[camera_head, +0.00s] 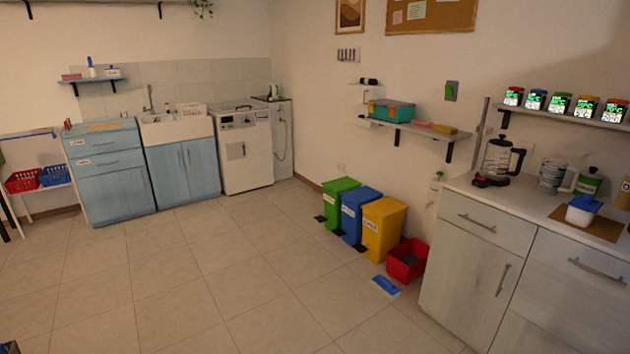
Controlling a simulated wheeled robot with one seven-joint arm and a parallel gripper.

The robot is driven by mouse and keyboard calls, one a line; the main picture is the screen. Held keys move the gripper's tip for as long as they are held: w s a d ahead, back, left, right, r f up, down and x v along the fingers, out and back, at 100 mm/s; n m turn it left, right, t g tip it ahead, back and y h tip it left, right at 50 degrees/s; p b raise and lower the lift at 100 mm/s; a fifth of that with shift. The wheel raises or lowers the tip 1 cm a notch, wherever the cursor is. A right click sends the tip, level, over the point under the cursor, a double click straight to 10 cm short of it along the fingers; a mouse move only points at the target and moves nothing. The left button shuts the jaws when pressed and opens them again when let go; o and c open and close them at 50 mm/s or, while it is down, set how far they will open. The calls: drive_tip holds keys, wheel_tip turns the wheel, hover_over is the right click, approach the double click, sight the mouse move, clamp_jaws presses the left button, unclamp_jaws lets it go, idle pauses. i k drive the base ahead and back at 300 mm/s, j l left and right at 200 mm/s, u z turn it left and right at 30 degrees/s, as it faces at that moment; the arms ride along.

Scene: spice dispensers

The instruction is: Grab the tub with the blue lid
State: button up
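A small white tub with a blue lid (580,214) sits on a brown mat or board (604,228) on the white counter at the right. The blue lid seems to cover its top and stick out to one side. A smaller white container with a blue top (112,71) stands on the far left wall shelf; it is too small to make out well. My gripper is not in view.
Bins (382,230), a red crate (407,261) and a blue item (385,286) stand or lie left of the cabinets. The middle floor is clear.

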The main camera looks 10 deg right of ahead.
sight(584, 219)
drive_tip(key=i+j+z, duration=0.1)
drive_tip(key=i+z, duration=0.25)
drive_tip(key=i, duration=0.15)
drive_tip(key=i+j+z, duration=0.35)
drive_tip(key=i, duration=0.15)
drive_tip(key=i+j+z, duration=0.35)
drive_tip(key=i, duration=0.15)
drive_tip(key=i+j+z, duration=0.1)
drive_tip(key=i+z, duration=0.15)
drive_tip(key=i, duration=0.15)
drive_tip(key=i+j+z, duration=0.45)
drive_tip(key=i, duration=0.25)
